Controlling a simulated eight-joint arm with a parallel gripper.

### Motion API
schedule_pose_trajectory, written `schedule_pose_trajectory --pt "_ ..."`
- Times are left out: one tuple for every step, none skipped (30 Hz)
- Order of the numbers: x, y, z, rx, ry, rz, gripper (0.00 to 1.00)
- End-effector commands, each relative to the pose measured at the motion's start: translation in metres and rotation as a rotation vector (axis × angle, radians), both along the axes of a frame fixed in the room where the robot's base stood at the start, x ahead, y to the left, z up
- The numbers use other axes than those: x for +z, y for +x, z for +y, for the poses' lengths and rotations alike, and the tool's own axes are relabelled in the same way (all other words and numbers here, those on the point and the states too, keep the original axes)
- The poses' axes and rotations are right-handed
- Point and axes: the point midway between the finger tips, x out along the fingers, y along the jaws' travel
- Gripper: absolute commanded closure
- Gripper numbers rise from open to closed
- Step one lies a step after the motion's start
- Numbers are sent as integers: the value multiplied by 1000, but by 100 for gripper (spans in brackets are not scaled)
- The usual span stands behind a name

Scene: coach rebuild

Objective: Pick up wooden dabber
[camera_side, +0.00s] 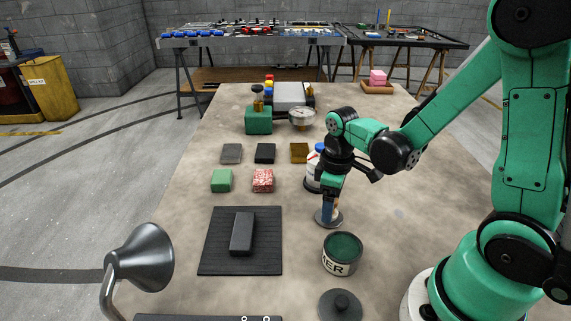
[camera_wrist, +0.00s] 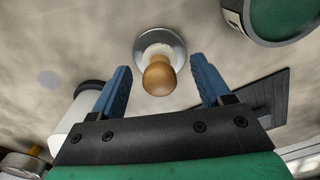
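The wooden dabber has a round wooden knob (camera_wrist: 159,77) on a round metal disc (camera_wrist: 171,42), in the upper middle of the wrist view. In the side view its metal base (camera_side: 335,221) stands on the table, and the knob is hidden behind my gripper (camera_side: 329,207). My gripper (camera_wrist: 160,66) is open, with one blue finger to the left of the knob and the other to its right. A gap shows on both sides, so the fingers look apart from the knob. My gripper points down over the dabber.
An open tin of green contents (camera_side: 341,256) stands close in front of the dabber. A white container (camera_side: 312,170) stands just behind my gripper. A black mat (camera_side: 218,254) with a dark block (camera_side: 241,234) lies to the left. A dark lid (camera_side: 340,306) lies nearest the camera.

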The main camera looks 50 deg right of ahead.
Motion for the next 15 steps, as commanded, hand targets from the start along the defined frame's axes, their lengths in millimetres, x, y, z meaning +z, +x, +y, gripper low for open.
schedule_pose_trajectory --pt "0 0 0 0 0 0 43" --pt "0 0 0 0 0 0 52" --pt "0 0 0 0 0 0 63" --pt "0 0 0 0 0 0 71" --pt "0 0 0 0 0 0 80" --pt "0 0 0 0 0 0 91" --pt "0 0 0 0 0 0 100" --pt "0 0 0 0 0 0 100" --pt "0 0 0 0 0 0 100" --pt "0 0 0 0 0 0 100" --pt "0 0 0 0 0 0 100" --pt "0 0 0 0 0 0 100" --pt "0 0 0 0 0 0 100" --pt "0 0 0 0 0 0 100" --pt "0 0 0 0 0 0 100"
